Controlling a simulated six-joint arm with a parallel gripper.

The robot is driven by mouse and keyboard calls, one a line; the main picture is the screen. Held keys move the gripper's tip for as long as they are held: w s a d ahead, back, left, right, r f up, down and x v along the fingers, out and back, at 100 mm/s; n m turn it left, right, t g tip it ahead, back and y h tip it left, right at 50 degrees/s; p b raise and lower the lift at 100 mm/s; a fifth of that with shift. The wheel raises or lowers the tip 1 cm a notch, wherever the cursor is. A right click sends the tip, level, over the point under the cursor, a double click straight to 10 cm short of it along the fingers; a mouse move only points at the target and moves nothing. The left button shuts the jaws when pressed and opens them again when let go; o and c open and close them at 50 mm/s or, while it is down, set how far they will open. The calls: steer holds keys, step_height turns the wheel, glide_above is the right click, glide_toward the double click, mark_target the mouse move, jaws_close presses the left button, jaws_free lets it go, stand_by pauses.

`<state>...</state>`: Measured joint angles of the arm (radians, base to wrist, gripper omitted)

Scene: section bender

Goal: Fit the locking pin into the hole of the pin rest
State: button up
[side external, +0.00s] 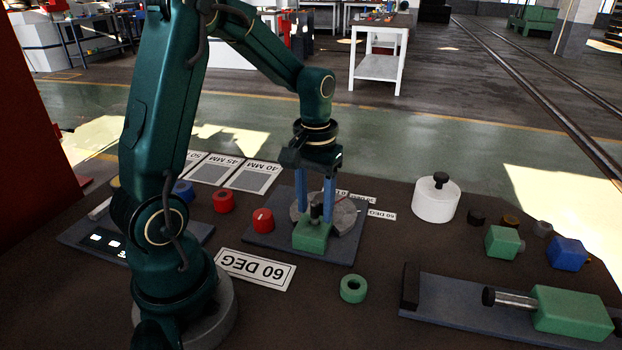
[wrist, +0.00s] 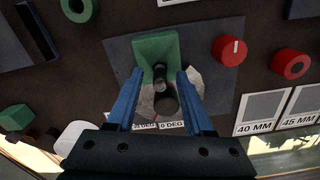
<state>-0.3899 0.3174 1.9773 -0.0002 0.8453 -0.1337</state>
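A dark knobbed pin, which looks like the locking pin (side external: 316,212), stands upright at a green block (side external: 311,238) on a grey base plate. The wrist view shows the dark pin (wrist: 165,100) between my fingers, beside the green block (wrist: 155,47). My gripper (side external: 315,215) points down with its two blue fingers on either side of the pin. Gaps show between the fingers and the pin, so my gripper (wrist: 160,76) looks open. Which part is the pin rest is not clear, and no empty hole shows in the green block.
A grey round dial (side external: 345,215) lies behind the green block. A red knob (side external: 263,220) is on the plate's left. A white cylinder with a black knob (side external: 435,203) stands right. A green ring (side external: 353,288) and a "60 DEG" card (side external: 255,269) lie in front.

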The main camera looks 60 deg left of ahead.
jaws_close()
